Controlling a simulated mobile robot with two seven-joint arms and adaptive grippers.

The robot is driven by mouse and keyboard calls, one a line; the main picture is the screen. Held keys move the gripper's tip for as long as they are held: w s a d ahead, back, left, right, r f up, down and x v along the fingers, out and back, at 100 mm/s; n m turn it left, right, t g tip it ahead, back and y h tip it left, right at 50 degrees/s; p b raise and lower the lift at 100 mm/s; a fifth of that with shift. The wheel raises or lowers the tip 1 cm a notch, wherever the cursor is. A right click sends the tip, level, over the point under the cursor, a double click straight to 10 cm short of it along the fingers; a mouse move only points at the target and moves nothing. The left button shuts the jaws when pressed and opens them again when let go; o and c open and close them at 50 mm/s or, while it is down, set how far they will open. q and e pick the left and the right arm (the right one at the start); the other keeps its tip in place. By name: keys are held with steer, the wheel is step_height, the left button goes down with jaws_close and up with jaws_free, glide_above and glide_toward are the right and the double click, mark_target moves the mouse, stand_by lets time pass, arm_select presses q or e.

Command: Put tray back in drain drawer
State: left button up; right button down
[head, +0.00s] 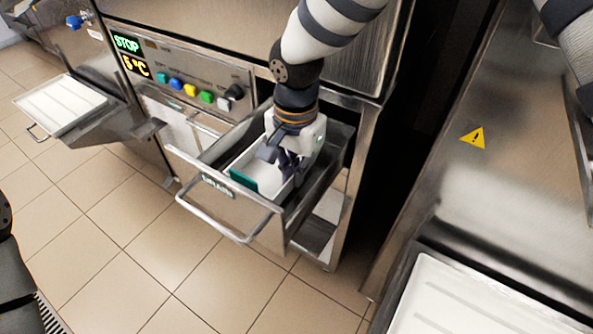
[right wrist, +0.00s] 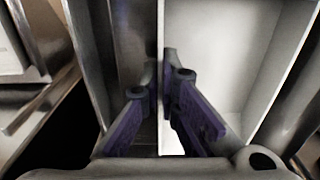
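The drain drawer (head: 240,213) is pulled open from the machine, with a bar handle and a label on its front. A white tray (head: 240,164) with a teal front piece (head: 243,180) is inside the drawer's opening; whether it rests on the drawer floor cannot be told. My right gripper (head: 288,172) reaches down into the drawer from above. In the right wrist view, its purple-padded fingers (right wrist: 160,75) stand on either side of the tray's thin wall, closed on it. The tray's white inside (right wrist: 215,70) shows on the right. My left gripper is not in view.
A control panel (head: 185,80) with coloured buttons is above the drawer. A white tray on a shelf (head: 60,103) stands at far left. Another white tray (head: 450,300) is at lower right, below a steel panel with a warning sign (head: 473,138). Tiled floor is open in front.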

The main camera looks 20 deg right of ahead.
steer(key=shift+w+d+f, duration=0.35)
steer(key=shift+d, duration=0.15)
steer(key=shift+f, duration=0.3)
steer(key=shift+a+r, duration=0.1)
steer(key=c, duration=1.8)
jaws_free()
